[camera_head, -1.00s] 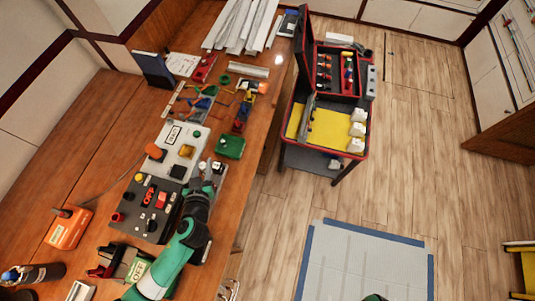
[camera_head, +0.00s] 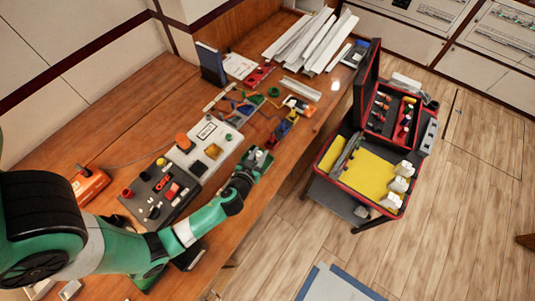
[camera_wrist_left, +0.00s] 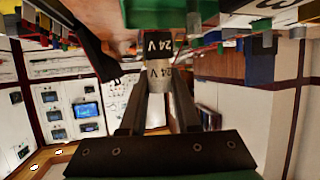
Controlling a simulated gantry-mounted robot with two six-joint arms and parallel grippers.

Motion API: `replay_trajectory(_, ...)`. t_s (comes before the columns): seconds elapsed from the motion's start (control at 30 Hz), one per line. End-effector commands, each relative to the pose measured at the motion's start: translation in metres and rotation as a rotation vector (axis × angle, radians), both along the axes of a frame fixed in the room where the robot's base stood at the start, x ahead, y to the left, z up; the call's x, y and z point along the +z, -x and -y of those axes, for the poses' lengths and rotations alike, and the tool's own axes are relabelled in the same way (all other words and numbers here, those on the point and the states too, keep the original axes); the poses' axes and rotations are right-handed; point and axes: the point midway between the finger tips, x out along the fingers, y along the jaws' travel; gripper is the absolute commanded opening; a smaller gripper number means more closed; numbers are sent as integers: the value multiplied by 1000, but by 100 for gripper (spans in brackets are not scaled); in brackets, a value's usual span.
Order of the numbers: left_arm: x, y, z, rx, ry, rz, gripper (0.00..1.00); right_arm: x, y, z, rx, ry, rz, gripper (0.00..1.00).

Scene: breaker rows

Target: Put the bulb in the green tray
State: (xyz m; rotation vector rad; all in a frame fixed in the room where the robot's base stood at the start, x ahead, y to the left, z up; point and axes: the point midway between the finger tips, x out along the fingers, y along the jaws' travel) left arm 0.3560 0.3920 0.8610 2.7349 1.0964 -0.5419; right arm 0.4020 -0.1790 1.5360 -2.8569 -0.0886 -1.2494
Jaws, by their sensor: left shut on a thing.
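My left gripper (camera_head: 252,163) is at the green tray (camera_head: 265,172), which lies near the table's front edge in the head view. The gripper covers part of the tray. The green tray also shows at the top of that view (camera_wrist_left: 165,14), close to the bulb's end. I cannot tell whether the bulb touches it. My right gripper is not in view.
A grey panel (camera_head: 205,145) and a dark panel with buttons (camera_head: 147,187) lie left of the tray. Coloured parts and wires (camera_head: 245,107) lie behind it. A red-edged trolley with a yellow surface (camera_head: 366,169) stands to the right, across a floor gap.

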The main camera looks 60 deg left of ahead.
Motion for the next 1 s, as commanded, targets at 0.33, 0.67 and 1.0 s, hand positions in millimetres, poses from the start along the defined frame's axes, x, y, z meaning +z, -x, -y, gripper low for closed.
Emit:
replay_trajectory(0.33, -21, -3, -7, 7, -1, 2, 0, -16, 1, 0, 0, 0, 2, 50)
replay_trajectory(0.67, -49, 2, -11, 17, -1, 2, 0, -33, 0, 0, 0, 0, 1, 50)
replay_trajectory(1.0, -52, 2, -11, 18, 0, 2, 47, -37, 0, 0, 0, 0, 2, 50)
